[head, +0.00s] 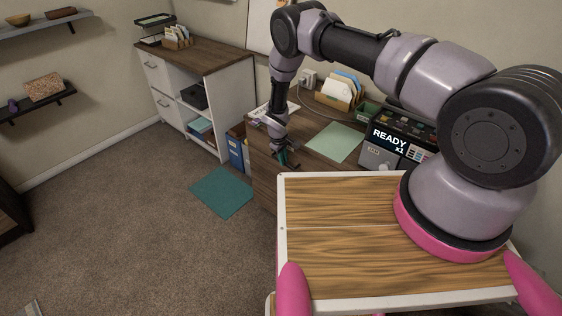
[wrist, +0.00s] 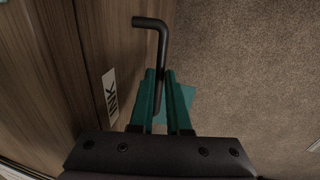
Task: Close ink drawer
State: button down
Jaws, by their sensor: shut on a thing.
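The ink drawer front (wrist: 92,50) is brown wood with a white label reading INK (wrist: 110,92), at the left of the wrist view. Its black bar handle (wrist: 162,42) stands out to the right of the front. My gripper (wrist: 160,76) has teal fingers, shut on the handle, one on each side of the bar. In the head view my gripper (head: 288,162) is low at the front of the desk (head: 262,165). The drawer is mostly hidden there by my arm and work surface, so I cannot tell how far out it stands.
A teal mat (head: 222,191) lies on the carpet left of the desk. Blue binders (head: 238,150) stand between the desk and a white cabinet (head: 235,95). On the desktop are a pale green blotter (head: 336,142) and a device reading READY x1 (head: 385,150).

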jog(key=c, duration=0.9)
grip_release()
jog(key=shift+w+d, duration=0.2)
jog(key=shift+w, duration=0.05)
jog(key=shift+s+a+r, duration=0.1)
jog(key=shift+r, duration=0.05)
jog(key=r, duration=0.3)
jog(key=s+a+r, duration=0.1)
jog(key=r, duration=0.6)
jog(key=shift+s+a+r, duration=0.15)
jog(key=shift+s, duration=0.1)
